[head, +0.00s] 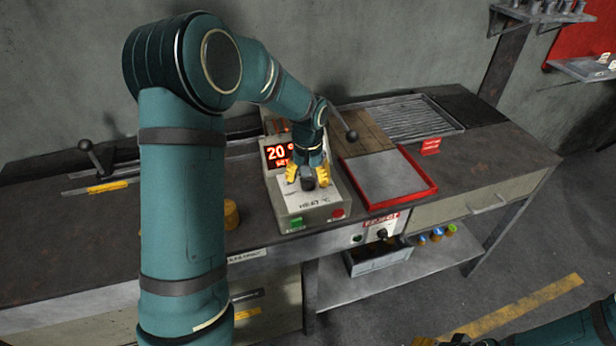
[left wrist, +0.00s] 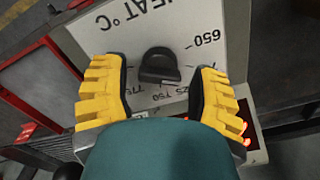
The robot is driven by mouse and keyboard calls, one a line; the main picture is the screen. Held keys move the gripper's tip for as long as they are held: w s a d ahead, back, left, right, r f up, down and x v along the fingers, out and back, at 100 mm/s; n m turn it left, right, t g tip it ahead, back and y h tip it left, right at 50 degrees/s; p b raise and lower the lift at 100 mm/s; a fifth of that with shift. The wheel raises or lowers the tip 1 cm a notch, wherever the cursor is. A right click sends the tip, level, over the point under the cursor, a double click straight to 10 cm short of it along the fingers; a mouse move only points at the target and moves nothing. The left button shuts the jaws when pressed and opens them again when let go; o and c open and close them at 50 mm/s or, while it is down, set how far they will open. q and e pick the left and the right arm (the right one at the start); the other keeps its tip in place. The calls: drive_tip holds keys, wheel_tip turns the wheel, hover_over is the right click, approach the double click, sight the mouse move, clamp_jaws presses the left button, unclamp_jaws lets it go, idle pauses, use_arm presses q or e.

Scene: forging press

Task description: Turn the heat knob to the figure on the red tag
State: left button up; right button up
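The heat knob (head: 308,184), dark and round with a raised grip bar, sits on the pale sloping panel of the heat control box (head: 310,217). In the left wrist view the knob (left wrist: 159,66) lies between the two yellow fingers of my left gripper (left wrist: 157,72), with a gap on each side. My left gripper (head: 307,174) is open above the knob. Scale figures such as 650 and 750 show around it. The box's red display (head: 278,153) reads about 20. A small red tag (head: 431,146) stands on the bench; its figure is too small to read. My right gripper (head: 452,340) is cut off at the bottom edge.
A red-rimmed tray (head: 429,188) lies right of the box. A green button (head: 296,223) and a red button (head: 337,213) are on the box's front. A lever with a black ball (head: 351,135) rises behind. A brass-coloured cylinder (head: 231,214) stands at left.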

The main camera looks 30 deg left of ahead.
sight(308, 179)
use_arm(q)
drive_tip(key=shift+o, duration=0.2)
drive_tip(key=shift+r, duration=0.1)
wheel_tip(308, 179, up, 12)
idle(0.5)
idle(0.5)
